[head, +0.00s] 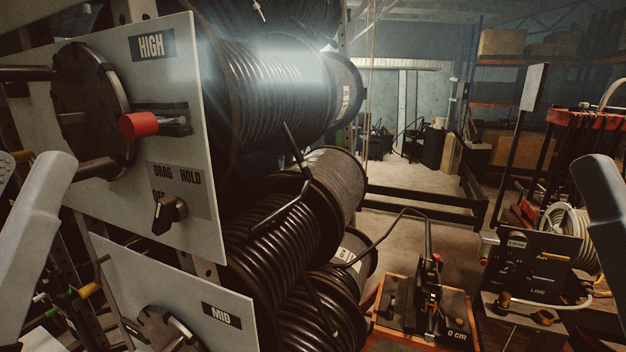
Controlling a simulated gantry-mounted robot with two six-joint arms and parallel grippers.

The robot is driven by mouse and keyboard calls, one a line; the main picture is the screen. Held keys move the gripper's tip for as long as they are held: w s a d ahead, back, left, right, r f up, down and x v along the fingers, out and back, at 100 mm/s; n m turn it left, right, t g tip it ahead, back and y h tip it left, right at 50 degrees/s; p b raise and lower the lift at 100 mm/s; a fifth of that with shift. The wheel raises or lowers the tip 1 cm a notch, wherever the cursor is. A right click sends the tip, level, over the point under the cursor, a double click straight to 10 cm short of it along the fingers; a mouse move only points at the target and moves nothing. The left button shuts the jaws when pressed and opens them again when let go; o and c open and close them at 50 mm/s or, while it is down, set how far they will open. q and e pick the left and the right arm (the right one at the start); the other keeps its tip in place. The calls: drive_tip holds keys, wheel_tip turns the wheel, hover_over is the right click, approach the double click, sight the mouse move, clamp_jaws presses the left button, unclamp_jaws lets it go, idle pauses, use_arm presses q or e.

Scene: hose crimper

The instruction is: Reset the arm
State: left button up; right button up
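My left arm shows only as a grey link (38,215) at the left edge, in front of the reel rack. My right arm shows only as a grey link (604,205) at the right edge, beside the control box. Neither gripper shows in the head view, so I cannot see their fingers or whether they hold anything.
A HIGH panel (205,120) with a dark crank wheel (92,105), red knob (139,125) and drag switch (168,214) stands close at left. A MID panel (215,280) sits below. Black hose reels (265,90) fill the middle. An orange-edged bench (400,290) and control box (535,260) stand right.

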wheel_tip(320, 180, up, 26)
drive_tip(key=p, duration=2.2)
drive_tip(key=shift+f, duration=0.1)
